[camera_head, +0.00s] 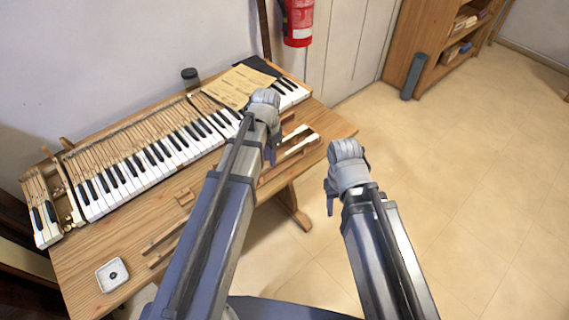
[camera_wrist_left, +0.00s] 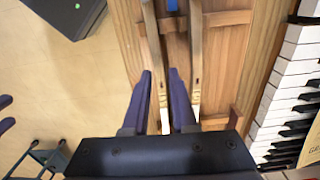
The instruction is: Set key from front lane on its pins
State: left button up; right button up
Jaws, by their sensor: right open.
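Two loose piano keys lie side by side in the front lane of the bench, their pale ends showing in the head view, one of them a white-tipped key (camera_head: 302,146). In the left wrist view they are long wooden sticks, a left key (camera_wrist_left: 152,30) and a right key (camera_wrist_left: 195,50). My left gripper (camera_head: 271,155) is over this lane. Its fingers (camera_wrist_left: 160,73) are apart, with the left key's line running between them and the right key outside the right finger; contact is unclear. The keyboard (camera_head: 125,175) lies behind. My right gripper (camera_head: 331,205) is empty, off the bench's right side.
The wooden bench (camera_head: 85,265) carries a small white square dish (camera_head: 112,274) at front left and paper sheets (camera_head: 238,87) on the keyboard. A dark cup (camera_head: 190,78) stands behind. A fire extinguisher (camera_head: 299,22) hangs on the wall.

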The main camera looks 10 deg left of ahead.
pick_arm(q)
jog(key=shift+f+b, duration=0.85)
jog(key=shift+f, duration=0.1)
dwell(0.6)
grip_shut()
dwell(1.5)
